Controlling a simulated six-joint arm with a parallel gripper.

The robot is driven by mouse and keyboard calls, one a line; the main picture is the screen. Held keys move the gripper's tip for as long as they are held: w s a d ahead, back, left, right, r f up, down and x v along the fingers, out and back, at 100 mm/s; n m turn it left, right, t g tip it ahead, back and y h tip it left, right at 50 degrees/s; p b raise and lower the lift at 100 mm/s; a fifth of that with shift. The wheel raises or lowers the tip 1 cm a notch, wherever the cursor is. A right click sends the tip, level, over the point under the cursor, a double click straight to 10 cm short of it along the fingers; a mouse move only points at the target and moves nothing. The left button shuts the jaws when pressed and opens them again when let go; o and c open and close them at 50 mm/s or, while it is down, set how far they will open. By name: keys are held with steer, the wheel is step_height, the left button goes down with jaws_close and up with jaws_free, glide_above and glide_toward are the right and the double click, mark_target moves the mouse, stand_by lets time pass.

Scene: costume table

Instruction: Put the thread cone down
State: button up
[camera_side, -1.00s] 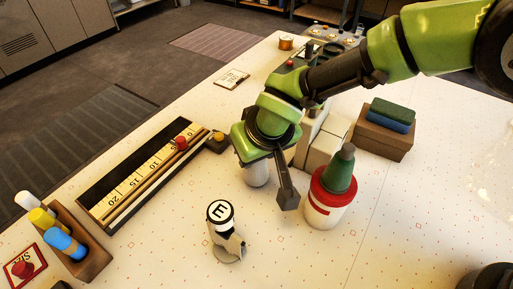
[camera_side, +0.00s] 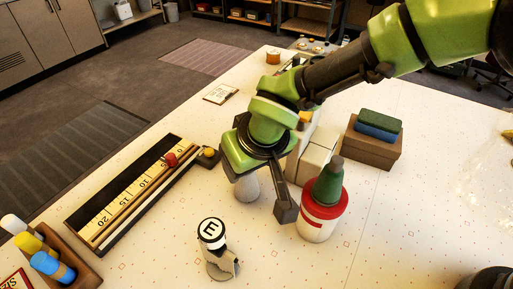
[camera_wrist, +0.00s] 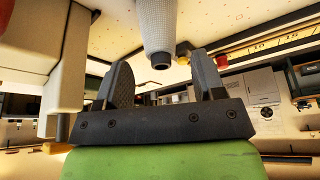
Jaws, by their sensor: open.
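The pale grey, knit-textured thread cone (camera_side: 247,187) stands upright on the white table, partly hidden by my gripper in the side view. In the wrist view, which looks upside down, the cone (camera_wrist: 155,25) comes in from the top edge with its narrow dark tip between my fingers. My gripper (camera_wrist: 165,80) is open, with a visible gap on each side of the tip. In the side view, one dark finger of my gripper (camera_side: 286,208) hangs right of the cone; the other is hidden.
Close right is a red-and-white pot (camera_side: 318,222) with a green cone on it. A white piece marked E (camera_side: 219,252) stands in front. A long numbered tray (camera_side: 130,198) lies left. Pale blocks (camera_side: 313,165) and a brown box (camera_side: 372,150) stand behind right.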

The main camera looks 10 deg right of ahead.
steer(key=v, duration=0.7)
steer(key=shift+s, duration=0.25)
steer(key=s+d+r+m, duration=0.1)
steer(key=d+r+m, duration=0.3)
steer(key=d+r, duration=1)
steer(key=s+d+r+m+t, duration=0.1)
steer(key=s+d+r, duration=0.2)
steer(key=s+d, duration=0.4)
steer(key=d, duration=0.2)
steer(key=shift+s+d+m+t+y, duration=0.3)
steer(key=shift+s+d+m+t, duration=0.05)
steer(key=shift+d+m+t, duration=0.05)
steer(key=shift+o, duration=0.2)
steer(key=s+d+m+t, duration=0.1)
steer(key=s+d, duration=0.2)
steer(key=s, duration=0.5)
steer(key=shift+f+m, duration=0.25)
steer(key=shift+m, duration=0.05)
steer(key=shift+d, duration=0.1)
